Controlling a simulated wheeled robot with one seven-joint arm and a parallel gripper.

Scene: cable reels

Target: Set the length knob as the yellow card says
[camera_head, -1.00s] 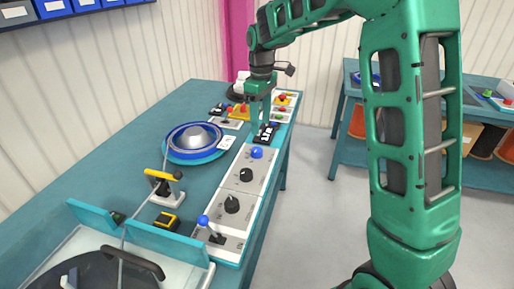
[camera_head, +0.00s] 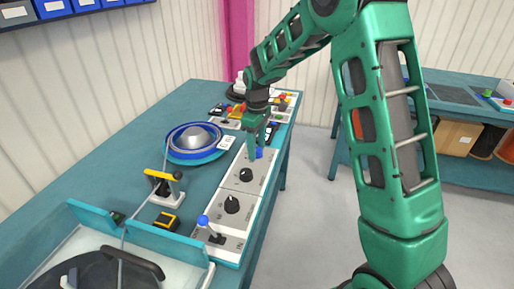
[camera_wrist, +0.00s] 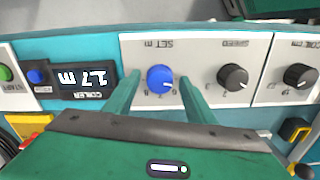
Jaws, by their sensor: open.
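The blue length knob (camera_wrist: 160,78) sits on a pale panel marked SET m in the wrist view. It also shows in the head view (camera_head: 259,153), partly behind my fingers. My gripper (camera_wrist: 157,92) is open, with one finger on each side of the knob. Contact between fingers and knob cannot be told. A small light pointer mark shows on the knob, but its exact setting is too small to read. The black counter display (camera_wrist: 88,82) beside it seems to read 1.7 m. I cannot make out a yellow card in the current views.
Black knobs sit along the same panel row (camera_wrist: 232,77) (camera_wrist: 298,76). A blue-topped lever (camera_head: 203,221) stands at the near end. A blue reel (camera_head: 194,143) and a yellow-handled clamp (camera_head: 163,177) are left of the panels.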

